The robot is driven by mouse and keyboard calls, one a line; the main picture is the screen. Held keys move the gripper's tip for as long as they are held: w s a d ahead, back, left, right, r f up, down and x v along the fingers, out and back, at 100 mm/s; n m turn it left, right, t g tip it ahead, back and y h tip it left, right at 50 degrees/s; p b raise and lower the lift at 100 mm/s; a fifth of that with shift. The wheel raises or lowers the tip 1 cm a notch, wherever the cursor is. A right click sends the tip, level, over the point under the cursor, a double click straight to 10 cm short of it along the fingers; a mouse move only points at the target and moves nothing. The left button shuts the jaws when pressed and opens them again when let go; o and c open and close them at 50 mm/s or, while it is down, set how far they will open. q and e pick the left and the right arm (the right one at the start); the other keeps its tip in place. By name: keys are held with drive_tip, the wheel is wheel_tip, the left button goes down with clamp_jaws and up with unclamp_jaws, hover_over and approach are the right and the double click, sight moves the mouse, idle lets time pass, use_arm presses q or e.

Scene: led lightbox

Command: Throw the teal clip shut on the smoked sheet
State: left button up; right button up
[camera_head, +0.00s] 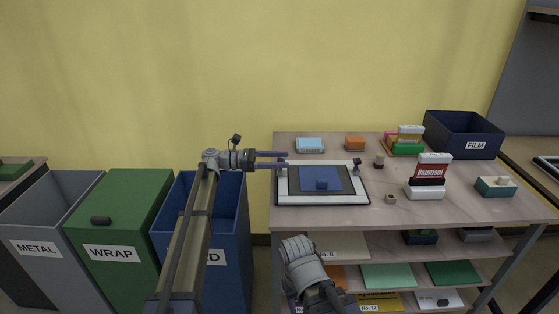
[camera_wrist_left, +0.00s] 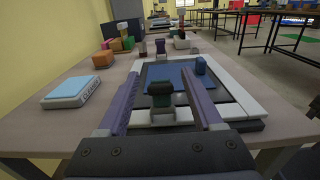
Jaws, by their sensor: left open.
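The lightbox (camera_head: 350,198) is a flat white-framed panel on the table, and it also shows in the left wrist view (camera_wrist_left: 235,88). A dark green-teal clip (camera_wrist_left: 160,93) stands upright at the lightbox's near edge in the left wrist view. My left gripper (camera_head: 287,160) is open, its purple fingers on either side of this clip, apart from it. A second dark clip (camera_head: 357,164) stands at the far edge. My right gripper is not seen, only an arm part.
A light-blue box (camera_head: 310,145) and an orange block (camera_head: 354,143) lie behind the lightbox. A FILM bin (camera_head: 462,135) is at the back right.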

use_arm(q)
clamp_jaws()
idle(0.4)
drive_tip(key=shift+d+r+p, duration=0.1)
drive_tip(key=shift+r+p, duration=0.1)
drive_tip(key=shift+p, duration=0.35)
drive_tip(key=y+p, duration=0.2)
drive_tip(key=p, duration=0.1)
drive_tip(key=d+y+p, duration=0.1)
drive_tip(key=p, duration=0.2)
drive_tip(key=d+y+p, duration=0.1)
drive_tip(key=y+p, duration=0.1)
drive_tip(key=p, duration=0.1)
drive_tip(key=shift+f+y, duration=0.15)
drive_tip(key=shift+y, duration=0.15)
drive_tip(key=shift+d+f+y+p, duration=0.2)
drive_tip(key=shift+f+y+p, duration=0.15)
drive_tip(key=shift+y+p, duration=0.5)
drive_tip(key=shift+f, duration=0.1)
